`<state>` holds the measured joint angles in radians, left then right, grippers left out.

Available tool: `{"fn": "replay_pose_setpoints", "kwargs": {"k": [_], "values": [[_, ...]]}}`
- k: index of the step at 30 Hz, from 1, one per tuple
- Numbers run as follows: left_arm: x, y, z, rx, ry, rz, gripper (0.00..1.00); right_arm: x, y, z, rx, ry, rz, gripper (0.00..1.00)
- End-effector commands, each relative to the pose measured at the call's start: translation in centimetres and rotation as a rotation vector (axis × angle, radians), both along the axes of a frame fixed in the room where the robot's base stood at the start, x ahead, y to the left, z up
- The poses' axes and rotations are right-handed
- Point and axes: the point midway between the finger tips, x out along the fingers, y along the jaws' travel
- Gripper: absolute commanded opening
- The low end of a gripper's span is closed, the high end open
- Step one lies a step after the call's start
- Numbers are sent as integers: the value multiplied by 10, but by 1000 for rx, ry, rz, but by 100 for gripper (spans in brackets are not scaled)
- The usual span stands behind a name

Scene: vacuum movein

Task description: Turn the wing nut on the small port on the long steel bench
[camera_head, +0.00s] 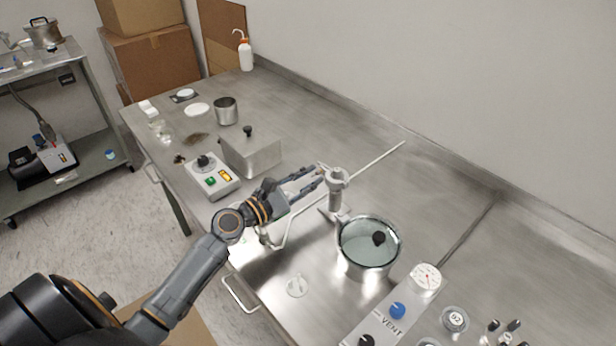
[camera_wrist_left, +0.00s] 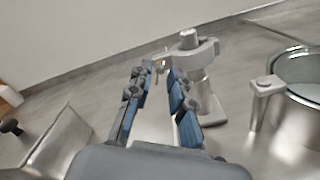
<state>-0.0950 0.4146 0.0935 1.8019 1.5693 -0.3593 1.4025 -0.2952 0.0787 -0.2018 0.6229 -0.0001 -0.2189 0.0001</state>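The small port (camera_head: 335,203) is an upright steel stub with a clamp ring (camera_head: 338,179) around its top, standing on the long steel bench (camera_head: 440,190). In the left wrist view the clamp ring (camera_wrist_left: 190,52) reaches toward my fingers. A small brass-coloured piece, apparently the wing nut (camera_wrist_left: 160,65), shows at the ring's near end, between or just beyond my fingertips; contact cannot be told. My left gripper (camera_head: 319,178) is beside the port's left side, its fingers apart with a gap between them in the wrist view (camera_wrist_left: 161,72). My right gripper is out of view.
A glass-lidded steel pot (camera_head: 368,246) stands close to the port at front right. A gauge panel (camera_head: 397,308) lies nearer. A steel box (camera_head: 250,152) and a control box (camera_head: 209,177) stand left of my gripper. A thin rod (camera_head: 370,163) lies behind the port. Bench at back right is clear.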

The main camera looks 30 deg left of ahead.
Motion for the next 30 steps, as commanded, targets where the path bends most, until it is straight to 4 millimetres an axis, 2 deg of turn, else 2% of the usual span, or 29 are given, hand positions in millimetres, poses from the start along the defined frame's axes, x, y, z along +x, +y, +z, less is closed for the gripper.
{"fn": "replay_pose_setpoints", "kwargs": {"k": [5, 7, 8, 20, 30], "values": [[0, 0, 0, 0, 0, 0, 18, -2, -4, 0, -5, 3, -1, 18], [0, 0, 0, 0, 0, 0, 4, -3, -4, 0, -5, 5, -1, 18], [0, 0, 0, 0, 0, 0, 0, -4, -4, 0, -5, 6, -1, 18], [0, 0, 0, 15, -6, -1, 0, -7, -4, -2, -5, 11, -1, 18], [0, 0, -2, 183, -66, -2, 0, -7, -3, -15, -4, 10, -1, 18]]}}
